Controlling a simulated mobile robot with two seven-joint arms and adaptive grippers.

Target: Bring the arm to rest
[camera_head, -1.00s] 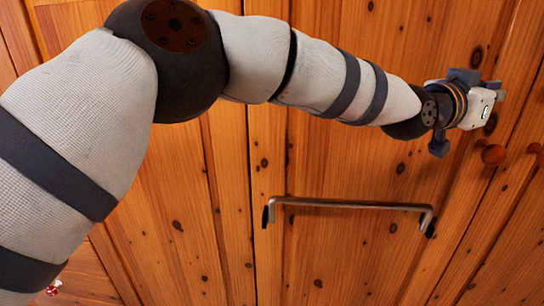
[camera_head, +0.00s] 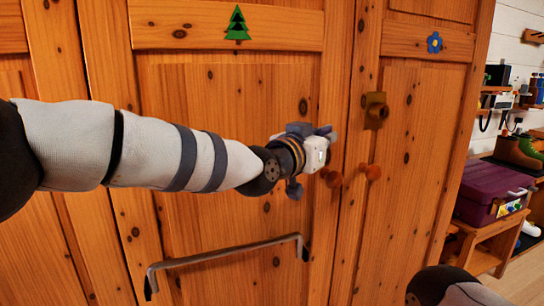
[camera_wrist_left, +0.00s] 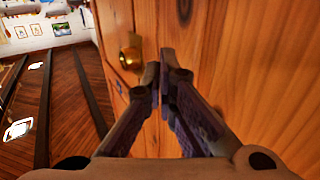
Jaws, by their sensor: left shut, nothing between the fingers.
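My left arm (camera_head: 150,150) stretches in from the left across the front of a wooden wardrobe. My left gripper (camera_head: 326,134) is at its end, in front of the door panel and close to the wooden knobs. In the left wrist view the two fingers of my left gripper (camera_wrist_left: 163,76) are together with nothing between them, close beside the wood surface. Whether they touch the wood, I cannot tell. Part of my right arm (camera_head: 452,288) shows at the bottom right; its gripper is out of view.
The wardrobe doors (camera_head: 225,95) look shut, with a long metal bar handle (camera_head: 225,256), two round knobs (camera_head: 332,178) and a brass lock plate (camera_head: 376,110). At right stand a purple case (camera_head: 490,193) on a wooden stand and boots (camera_head: 518,150). Open floor shows at far right.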

